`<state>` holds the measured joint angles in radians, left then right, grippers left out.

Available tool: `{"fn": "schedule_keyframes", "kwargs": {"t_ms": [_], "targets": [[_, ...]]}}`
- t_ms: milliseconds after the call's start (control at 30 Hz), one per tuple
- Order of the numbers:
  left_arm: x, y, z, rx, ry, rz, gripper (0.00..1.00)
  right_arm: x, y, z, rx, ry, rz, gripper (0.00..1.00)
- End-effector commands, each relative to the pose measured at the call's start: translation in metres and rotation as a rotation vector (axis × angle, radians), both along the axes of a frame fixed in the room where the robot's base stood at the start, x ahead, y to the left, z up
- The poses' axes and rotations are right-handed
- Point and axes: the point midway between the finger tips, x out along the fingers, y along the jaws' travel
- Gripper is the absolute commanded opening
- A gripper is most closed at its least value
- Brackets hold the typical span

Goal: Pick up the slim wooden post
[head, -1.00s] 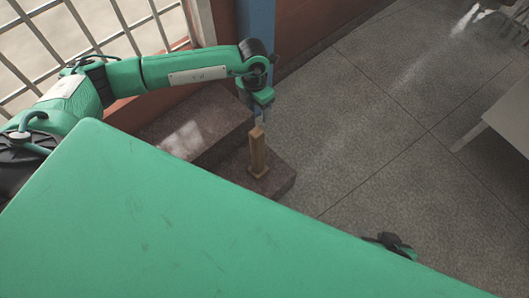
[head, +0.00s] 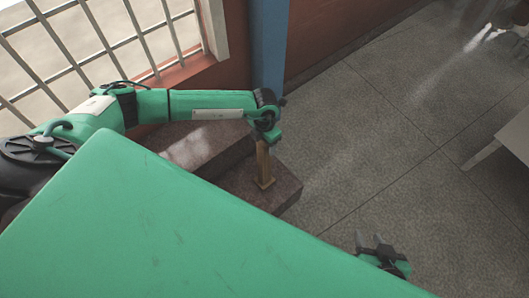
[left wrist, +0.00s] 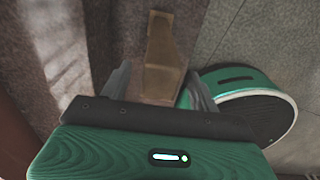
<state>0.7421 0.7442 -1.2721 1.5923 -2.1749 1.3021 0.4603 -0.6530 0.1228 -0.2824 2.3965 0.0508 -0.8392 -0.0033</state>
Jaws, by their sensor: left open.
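The slim wooden post (head: 264,168) stands upright on a dark reddish stone block, on a small wider foot. My left gripper (head: 266,142) is right over its top in the head view and hides the upper end. In the left wrist view the post (left wrist: 158,50) runs up the picture, its near end between the two spread fingers of my left gripper (left wrist: 157,88). The gripper is open; I cannot tell whether a finger touches the post. My right gripper (head: 372,243) shows low in the head view, away from the post; its jaw opening is unclear.
The low stone block (head: 284,190) adjoins another one (head: 190,145) by the wall. A blue pillar (head: 268,45) and a barred window (head: 110,35) are behind. The grey floor (head: 370,130) to the right is clear up to a pale table (head: 510,140).

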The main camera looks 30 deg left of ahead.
Motion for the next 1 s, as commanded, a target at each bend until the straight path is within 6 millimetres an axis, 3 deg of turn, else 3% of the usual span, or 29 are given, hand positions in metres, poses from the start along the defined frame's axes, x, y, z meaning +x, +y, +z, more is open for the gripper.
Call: {"fn": "schedule_keyframes", "kwargs": {"t_ms": [300, 600, 1000], "targets": [[0.0004, 0.0000, -0.0055, 0.000, -0.001, 0.000, 0.60, 0.0007, 0.0020, 0.0002, 0.007, -0.013, 0.002, 0.36], [0.0005, 0.0001, -0.0053, 0.000, -0.001, 0.000, 0.01, 0.0007, 0.0018, 0.0000, 0.006, -0.012, 0.002, 0.36], [0.0015, -0.0002, -0.0035, -0.001, -0.004, 0.000, 0.00, 0.0009, 0.0015, 0.0002, 0.006, -0.012, 0.002, 0.36]]}}
